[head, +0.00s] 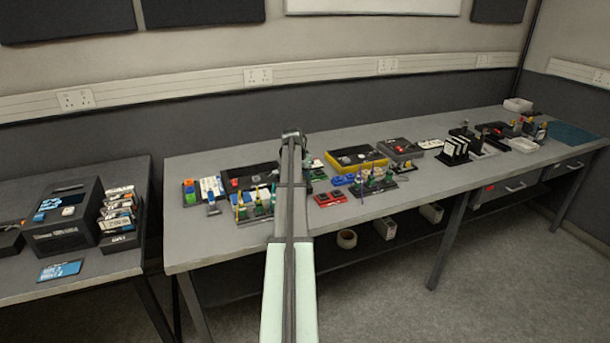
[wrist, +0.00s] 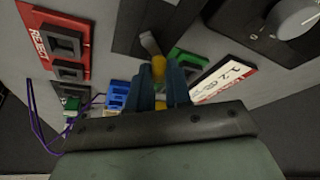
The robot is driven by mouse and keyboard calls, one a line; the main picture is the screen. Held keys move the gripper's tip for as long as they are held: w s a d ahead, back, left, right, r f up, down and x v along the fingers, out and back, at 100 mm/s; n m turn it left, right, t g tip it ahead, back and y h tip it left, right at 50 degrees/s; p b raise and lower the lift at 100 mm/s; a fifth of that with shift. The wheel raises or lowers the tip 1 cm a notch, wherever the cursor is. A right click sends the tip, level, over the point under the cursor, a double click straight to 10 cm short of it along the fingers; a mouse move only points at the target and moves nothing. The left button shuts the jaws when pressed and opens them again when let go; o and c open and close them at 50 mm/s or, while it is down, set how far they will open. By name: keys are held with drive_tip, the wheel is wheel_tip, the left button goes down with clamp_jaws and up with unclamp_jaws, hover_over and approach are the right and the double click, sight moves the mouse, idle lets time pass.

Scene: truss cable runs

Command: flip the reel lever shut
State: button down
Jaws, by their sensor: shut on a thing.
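In the wrist view, the reel lever (wrist: 149,43) shows as a short grey metal arm on a dark plate, with a yellow end (wrist: 158,68). My gripper (wrist: 159,84) is shut on this yellow end, one blue-grey finger on each side. The lever slants in the picture; I cannot tell how far it is turned. In the head view, my own arm stretches over the bench and hides the lever and my fingertips.
Near the gripper are a red panel (wrist: 62,42) with black switches, a green piece (wrist: 186,61), blue blocks (wrist: 119,95), a white printed card (wrist: 225,82) and a dial (wrist: 295,17). A purple cable (wrist: 38,128) loops at left. Bench front (head: 420,205) is clear.

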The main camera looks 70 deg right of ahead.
drive_tip(key=shift+w+n+t, duration=0.2)
drive_tip(key=shift+n+t, duration=0.2)
drive_tip(key=shift+n, duration=0.7)
drive_tip(key=c, duration=1.1)
unclamp_jaws()
drive_tip(key=shift+o, duration=0.2)
drive_tip(key=v, duration=1.4)
drive_tip(key=shift+a+f, duration=0.1)
drive_tip(key=shift+f, duration=0.05)
